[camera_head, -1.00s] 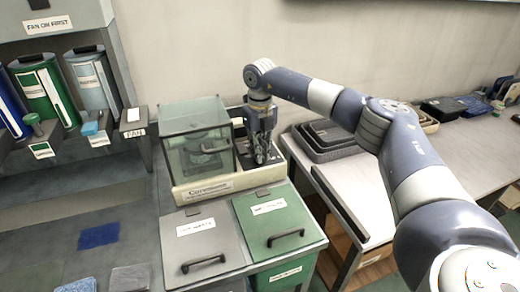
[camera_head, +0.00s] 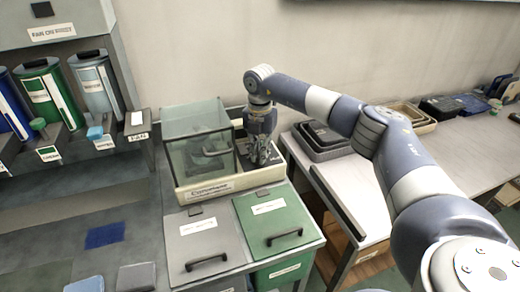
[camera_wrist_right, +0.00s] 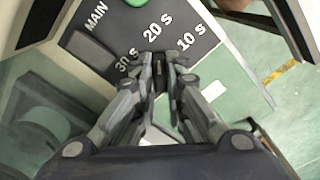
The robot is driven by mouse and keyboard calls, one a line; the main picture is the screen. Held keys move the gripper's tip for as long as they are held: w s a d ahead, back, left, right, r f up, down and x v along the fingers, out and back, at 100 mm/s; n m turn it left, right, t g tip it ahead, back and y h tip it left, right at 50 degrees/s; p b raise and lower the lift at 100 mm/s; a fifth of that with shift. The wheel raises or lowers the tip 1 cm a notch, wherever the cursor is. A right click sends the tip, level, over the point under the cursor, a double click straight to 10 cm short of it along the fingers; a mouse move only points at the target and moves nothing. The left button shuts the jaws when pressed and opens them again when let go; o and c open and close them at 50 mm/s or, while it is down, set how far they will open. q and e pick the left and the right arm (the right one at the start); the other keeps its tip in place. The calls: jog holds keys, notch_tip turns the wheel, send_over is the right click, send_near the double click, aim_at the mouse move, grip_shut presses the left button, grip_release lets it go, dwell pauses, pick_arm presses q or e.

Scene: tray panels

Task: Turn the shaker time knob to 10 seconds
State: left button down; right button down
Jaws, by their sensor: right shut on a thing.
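The shaker (camera_head: 225,187) is a cream-based unit with a clear greenish cover (camera_head: 195,150) on its left part. My right gripper (camera_head: 264,158) reaches down onto the dark panel at its right part. In the right wrist view, the dark panel (camera_wrist_right: 84,47) carries white labels MAIN, 30 s, 20 s and 10 s (camera_wrist_right: 191,38). The right gripper (camera_wrist_right: 161,72) is shut on a small dark knob (camera_wrist_right: 160,80) below these labels. The fingers hide most of the knob, so I cannot tell which time it points at. My left gripper is not in view.
A green round button (camera_wrist_right: 135,2) shows at the wrist view's top edge. A grey-lidded bin (camera_head: 200,235) and a green-lidded bin (camera_head: 275,222) stand before the shaker. Stacked dark trays (camera_head: 325,140) sit to its right. A cabinet with canisters (camera_head: 95,90) is on the left.

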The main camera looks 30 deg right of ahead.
jog(key=m+p, duration=0.2)
jog(key=m, duration=0.3)
jog(key=shift+r+m, duration=0.15)
jog(key=shift+m, duration=0.15)
jog(key=shift+d+m+p, duration=0.1)
jog(key=shift+m+p, duration=0.5)
jog(key=shift+m, duration=1.3)
jog(key=c, duration=1.6)
grip_release()
jog(key=shift+c, duration=0.2)
jog(key=shift+r, duration=0.15)
notch_tip(320, 180, up, 12)
jog(key=shift+f, duration=0.25)
